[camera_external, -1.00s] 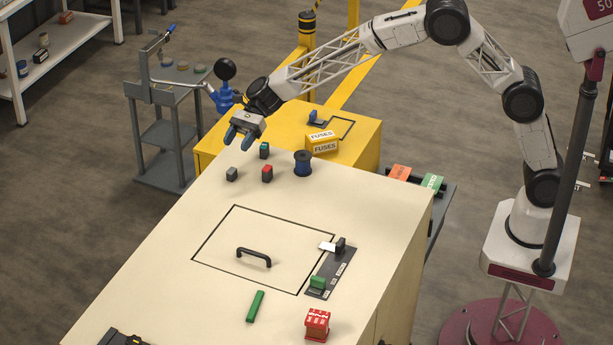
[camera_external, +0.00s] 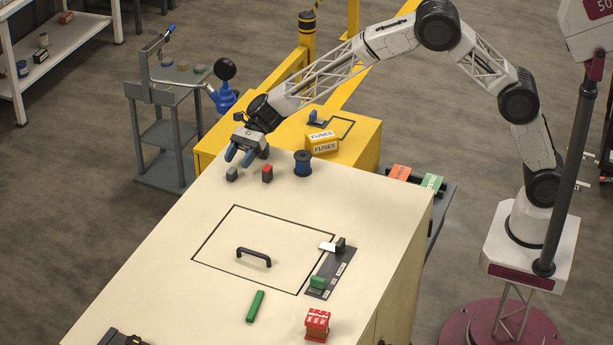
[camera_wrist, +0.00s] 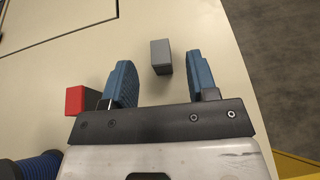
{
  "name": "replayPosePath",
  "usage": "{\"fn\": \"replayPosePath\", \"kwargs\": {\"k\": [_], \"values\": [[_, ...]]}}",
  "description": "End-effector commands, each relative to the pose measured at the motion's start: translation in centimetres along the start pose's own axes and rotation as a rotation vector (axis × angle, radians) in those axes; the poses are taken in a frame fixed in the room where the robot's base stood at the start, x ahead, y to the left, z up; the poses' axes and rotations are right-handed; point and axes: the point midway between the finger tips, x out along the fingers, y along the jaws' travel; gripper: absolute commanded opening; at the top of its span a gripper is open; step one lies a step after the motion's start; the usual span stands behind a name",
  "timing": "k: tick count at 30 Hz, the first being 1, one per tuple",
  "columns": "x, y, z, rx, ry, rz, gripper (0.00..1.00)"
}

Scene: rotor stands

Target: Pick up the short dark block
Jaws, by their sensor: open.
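The short dark block (camera_external: 232,174) is a small grey block standing on the far end of the cream bench top. In the wrist view it (camera_wrist: 160,55) shows upright between the tips of my two blue fingers, clear of both. My gripper (camera_external: 240,158) is open and empty, close above and behind the block in the external view. The fingers also show in the wrist view (camera_wrist: 161,68), with the block slightly beyond their tips. Whether the fingertips are down at its height I cannot tell.
A red-topped block (camera_external: 267,173) stands close by on the right, and in the wrist view it (camera_wrist: 76,101) is just left of the left finger. A blue spool (camera_external: 303,163) stands farther right. The bench top in front is clear up to the handle (camera_external: 254,257).

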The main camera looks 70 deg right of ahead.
Motion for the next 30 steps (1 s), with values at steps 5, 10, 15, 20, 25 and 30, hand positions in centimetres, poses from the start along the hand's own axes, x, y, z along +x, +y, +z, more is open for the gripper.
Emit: {"fn": "replayPosePath", "kwargs": {"k": [5,10,15,20,25,30], "values": [[1.4,0.0,-0.1,0.001,0.000,0.002,0.53],[3.3,0.1,0.0,0.000,0.000,0.002,0.53],[4.6,0.0,0.0,0.000,0.000,0.000,0.53],[4.9,0.0,0.0,0.000,0.000,0.000,0.53],[4.9,0.0,0.0,0.000,0.000,0.000,0.53],[4.9,0.0,0.0,0.000,0.000,0.000,0.53]]}}
